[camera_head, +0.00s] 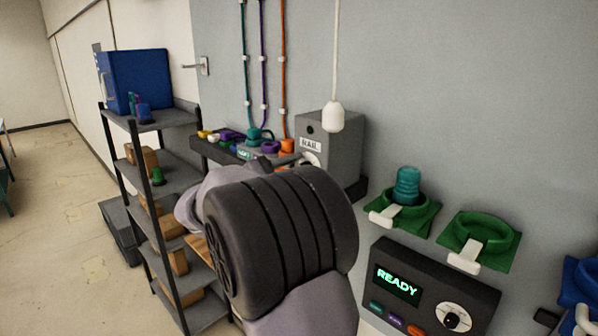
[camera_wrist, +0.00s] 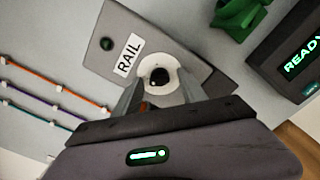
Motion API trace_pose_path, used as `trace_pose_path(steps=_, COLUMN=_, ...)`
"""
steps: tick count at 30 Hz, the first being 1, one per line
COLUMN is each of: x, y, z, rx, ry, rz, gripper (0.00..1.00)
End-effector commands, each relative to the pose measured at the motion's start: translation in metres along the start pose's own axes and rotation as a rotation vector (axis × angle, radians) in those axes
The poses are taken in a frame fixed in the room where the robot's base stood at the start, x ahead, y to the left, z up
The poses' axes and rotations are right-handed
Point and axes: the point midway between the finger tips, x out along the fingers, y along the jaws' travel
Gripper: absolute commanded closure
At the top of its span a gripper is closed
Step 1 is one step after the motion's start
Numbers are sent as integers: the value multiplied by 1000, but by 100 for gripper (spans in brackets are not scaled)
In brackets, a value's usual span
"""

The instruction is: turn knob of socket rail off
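The socket rail's grey box (camera_head: 340,155) is on the wall behind my arm in the head view, with a RAIL label. Its white dial (camera_head: 312,159) is partly hidden by my arm there. In the wrist view the box (camera_wrist: 198,60) shows a black knob (camera_wrist: 160,77) at the centre of the white dial (camera_wrist: 183,92). My gripper (camera_wrist: 158,84) is open, with one finger on each side of the knob in the picture. I cannot tell whether the fingertips reach past the knob's face or touch it. Nothing is held.
A dark socket strip (camera_head: 222,152) with coloured plugs adjoins the box. A white pull handle (camera_head: 333,117) hangs in front of the box. A READY panel (camera_head: 430,290) and green holders (camera_head: 480,240) are at right. A shelf rack (camera_head: 160,170) stands at left.

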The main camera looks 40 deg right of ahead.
Motion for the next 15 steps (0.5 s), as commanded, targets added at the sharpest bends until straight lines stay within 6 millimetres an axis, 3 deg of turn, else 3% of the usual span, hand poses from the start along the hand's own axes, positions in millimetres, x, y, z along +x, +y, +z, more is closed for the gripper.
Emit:
trace_pose_path(steps=8, x=-6, y=0, z=0, rx=1, ry=1, rz=2, gripper=51)
trace_pose_path(steps=11, x=-24, y=0, z=-1, rx=1, ry=2, rz=3, gripper=51)
trace_pose_path(steps=15, x=-66, y=0, z=-2, rx=2, ry=4, rz=5, gripper=51)
